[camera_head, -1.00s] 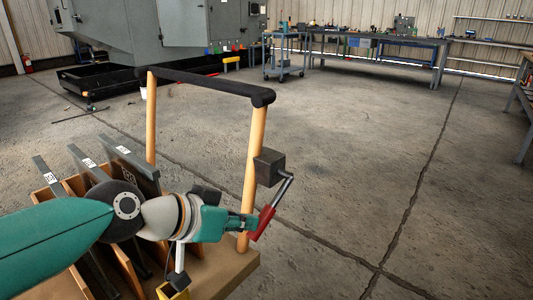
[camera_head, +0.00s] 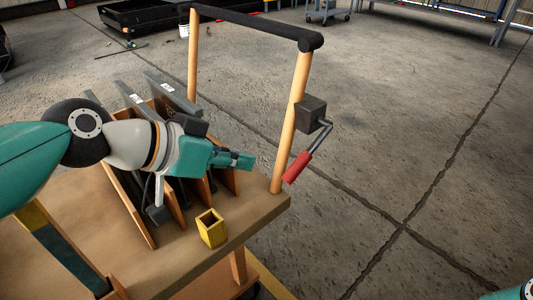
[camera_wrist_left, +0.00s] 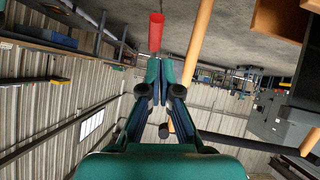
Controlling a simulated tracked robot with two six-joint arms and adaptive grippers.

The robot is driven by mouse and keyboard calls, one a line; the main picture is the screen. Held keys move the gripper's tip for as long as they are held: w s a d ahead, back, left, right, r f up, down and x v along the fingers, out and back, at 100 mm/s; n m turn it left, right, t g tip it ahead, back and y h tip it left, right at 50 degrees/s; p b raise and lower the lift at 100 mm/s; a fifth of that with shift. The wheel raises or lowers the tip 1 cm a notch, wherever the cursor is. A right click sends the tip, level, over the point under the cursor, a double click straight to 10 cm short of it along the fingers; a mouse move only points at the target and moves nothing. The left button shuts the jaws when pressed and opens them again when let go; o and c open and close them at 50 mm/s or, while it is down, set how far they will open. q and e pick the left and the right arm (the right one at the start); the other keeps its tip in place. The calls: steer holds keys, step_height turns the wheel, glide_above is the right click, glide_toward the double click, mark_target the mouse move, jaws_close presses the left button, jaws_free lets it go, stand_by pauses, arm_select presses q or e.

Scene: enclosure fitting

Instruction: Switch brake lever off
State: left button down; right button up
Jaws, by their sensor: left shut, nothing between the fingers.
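The brake lever is a metal crank with a red grip (camera_head: 297,167). It comes out of a dark box (camera_head: 311,111) on the cart's right wooden post and slants down to the left. My left gripper (camera_head: 250,161) is shut and empty, left of the red grip with a gap between them. In the left wrist view the red grip (camera_wrist_left: 156,33) appears just beyond the closed fingertips (camera_wrist_left: 160,62), apart from them. My right gripper is out of view; only a bit of my right arm shows at the bottom right corner.
The cart has a wooden top (camera_head: 185,255), a black crossbar (camera_head: 255,26) and slotted dark panels (camera_head: 172,92) beneath and behind my left arm. A yellow open box (camera_head: 211,229) stands near its edge. The concrete floor to the right is clear.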

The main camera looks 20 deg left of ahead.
arm_select(q)
steer(key=shift+s+a+r, duration=0.25)
steer(key=shift+s+a, duration=0.3)
steer(key=shift+s, duration=0.2)
steer(key=shift+s+a+r, duration=0.25)
steer(key=shift+s+a, duration=0.25)
steer(key=shift+s, duration=0.2)
